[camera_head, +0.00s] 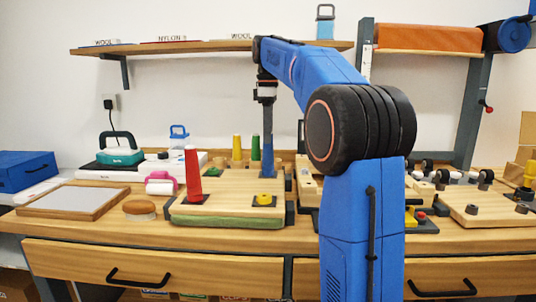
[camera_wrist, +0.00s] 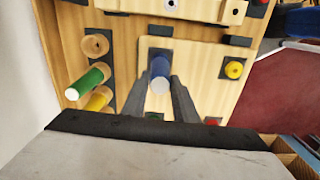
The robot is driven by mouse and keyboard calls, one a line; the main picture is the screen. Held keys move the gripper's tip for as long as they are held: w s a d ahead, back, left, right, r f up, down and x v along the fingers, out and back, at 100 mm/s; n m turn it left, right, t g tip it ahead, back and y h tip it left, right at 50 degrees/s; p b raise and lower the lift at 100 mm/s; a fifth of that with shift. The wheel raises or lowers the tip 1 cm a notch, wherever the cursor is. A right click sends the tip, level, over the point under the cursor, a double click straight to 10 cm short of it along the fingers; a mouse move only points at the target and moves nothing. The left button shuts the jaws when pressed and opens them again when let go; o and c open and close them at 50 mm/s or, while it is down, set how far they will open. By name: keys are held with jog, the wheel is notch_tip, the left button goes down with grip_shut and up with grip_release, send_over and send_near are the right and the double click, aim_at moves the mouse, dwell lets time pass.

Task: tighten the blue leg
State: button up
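The blue leg (camera_head: 268,158) stands upright at the far right corner of the wooden board (camera_head: 225,207). In the wrist view the blue leg (camera_wrist: 160,72) rises from a dark corner plate. My gripper (camera_head: 267,135) is above the board, pointing down, with its fingers (camera_wrist: 161,80) on either side of the leg. They appear shut on it, though the contact is partly hidden. A red leg (camera_head: 192,175) stands on the board's left side. A short yellow piece (camera_head: 264,199) sits in the near right corner plate.
A rack behind the board holds yellow legs (camera_head: 237,148); a green leg (camera_wrist: 88,80) shows in the wrist view. A brush (camera_head: 139,209) and a framed panel (camera_head: 73,201) lie left. Wheeled parts (camera_head: 485,178) crowd the right. A shelf (camera_head: 205,46) hangs above.

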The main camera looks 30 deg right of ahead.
jog(key=m, duration=0.7)
jog(key=shift+m, duration=0.4)
jog(key=m, duration=0.7)
jog(key=o, duration=0.8)
